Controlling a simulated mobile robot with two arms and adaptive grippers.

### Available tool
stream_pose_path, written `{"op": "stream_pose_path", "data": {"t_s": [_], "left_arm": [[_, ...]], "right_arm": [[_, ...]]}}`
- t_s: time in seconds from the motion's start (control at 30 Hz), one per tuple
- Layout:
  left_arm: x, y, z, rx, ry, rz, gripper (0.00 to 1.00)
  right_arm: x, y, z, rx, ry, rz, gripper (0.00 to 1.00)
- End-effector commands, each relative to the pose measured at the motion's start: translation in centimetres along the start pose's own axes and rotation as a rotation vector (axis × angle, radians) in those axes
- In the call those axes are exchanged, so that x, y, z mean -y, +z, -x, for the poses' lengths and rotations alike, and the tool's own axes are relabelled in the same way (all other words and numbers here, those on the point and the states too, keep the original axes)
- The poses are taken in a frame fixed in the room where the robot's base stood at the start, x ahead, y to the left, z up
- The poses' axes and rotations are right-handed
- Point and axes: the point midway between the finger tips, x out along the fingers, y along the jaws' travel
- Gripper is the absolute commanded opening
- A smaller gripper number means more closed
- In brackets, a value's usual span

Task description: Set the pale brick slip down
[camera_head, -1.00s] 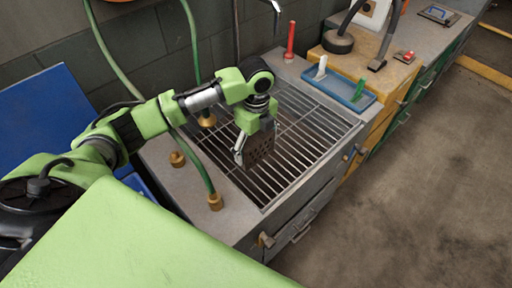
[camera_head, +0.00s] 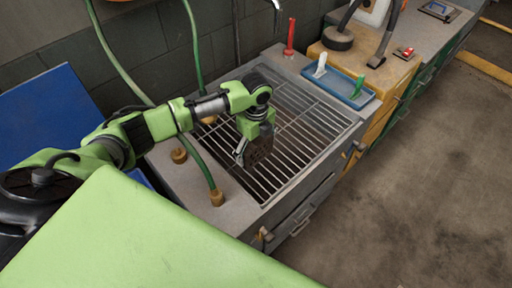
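My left gripper (camera_head: 244,154) is above the metal grate (camera_head: 282,184) of the grey bench. It appears shut on a brownish block with small holes (camera_head: 261,147), held upright on its edge. The block's lower edge is at or just above the bars; I cannot tell whether it touches. Part of the block is hidden behind the gripper. No clearly pale slip shows apart from this block. My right gripper is not in view.
Green hoses with brass fittings (camera_head: 217,197) stand left of the grate. A blue tray (camera_head: 339,87) with a white and a green tool lies behind it on the right, near a red upright handle (camera_head: 289,38). Most of the grate is bare.

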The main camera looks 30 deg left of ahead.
Motion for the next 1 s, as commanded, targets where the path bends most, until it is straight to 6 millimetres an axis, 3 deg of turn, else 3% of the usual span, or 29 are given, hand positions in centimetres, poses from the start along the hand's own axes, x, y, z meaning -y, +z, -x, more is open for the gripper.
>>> {"op": "stream_pose_path", "data": {"t_s": [0.47, 1.0], "left_arm": [[0.1, 0.0, 0.8, 0.0, -0.003, -0.001, 1.0], [0.1, 0.0, 10.9, -0.001, -0.003, 0.001, 1.0]], "right_arm": [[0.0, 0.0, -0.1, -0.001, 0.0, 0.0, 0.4], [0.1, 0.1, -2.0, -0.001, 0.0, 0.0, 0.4]]}}
